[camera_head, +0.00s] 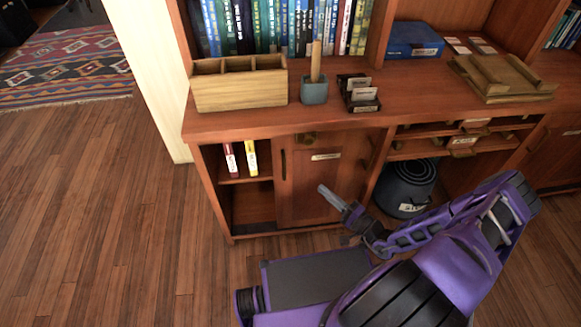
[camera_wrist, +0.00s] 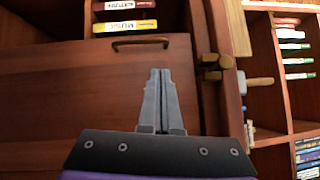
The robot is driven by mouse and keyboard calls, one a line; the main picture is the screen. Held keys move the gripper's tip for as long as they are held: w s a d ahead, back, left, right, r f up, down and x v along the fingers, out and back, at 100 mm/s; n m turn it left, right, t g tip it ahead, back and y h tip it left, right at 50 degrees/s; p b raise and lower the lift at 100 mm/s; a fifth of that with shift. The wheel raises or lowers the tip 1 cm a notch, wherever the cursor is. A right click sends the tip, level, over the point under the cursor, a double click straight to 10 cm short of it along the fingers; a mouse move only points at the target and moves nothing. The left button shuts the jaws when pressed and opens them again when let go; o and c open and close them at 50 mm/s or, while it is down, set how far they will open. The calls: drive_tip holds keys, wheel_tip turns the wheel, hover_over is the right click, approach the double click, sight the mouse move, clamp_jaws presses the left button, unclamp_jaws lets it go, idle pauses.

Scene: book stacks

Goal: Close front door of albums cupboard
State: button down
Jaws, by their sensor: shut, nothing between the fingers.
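The low wooden cupboard has a brown door panel (camera_head: 310,185) with a label (camera_head: 326,156) too small to read. The panel covers the right part of the opening; the left part is open and shows a shelf (camera_head: 245,180). A handle (camera_head: 283,164) stands upright by the panel's left edge. In the wrist view, the brass handle (camera_wrist: 141,42) lies across the panel (camera_wrist: 70,95), just beyond my fingertips. My gripper (camera_head: 322,188) is shut and empty in front of the panel; its closed fingers (camera_wrist: 160,72) show in the wrist view. Contact with the panel cannot be told.
A red book (camera_head: 230,160) and a yellow book (camera_head: 250,158) stand inside the open part. A dark round bin (camera_head: 405,188) is right of the door. A wooden organizer (camera_head: 240,88), a pen cup (camera_head: 314,90) and a card holder (camera_head: 360,93) stand on top. Floor at left is free.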

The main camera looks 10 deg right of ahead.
drive_tip(key=w+a+r+m+t+h+b, duration=0.1)
drive_tip(key=w+a+r, duration=0.1)
drive_tip(key=w+a, duration=0.6)
drive_tip(key=shift+w+r, duration=0.25)
drive_tip(key=shift+w, duration=0.85)
drive_tip(key=shift+a, duration=0.1)
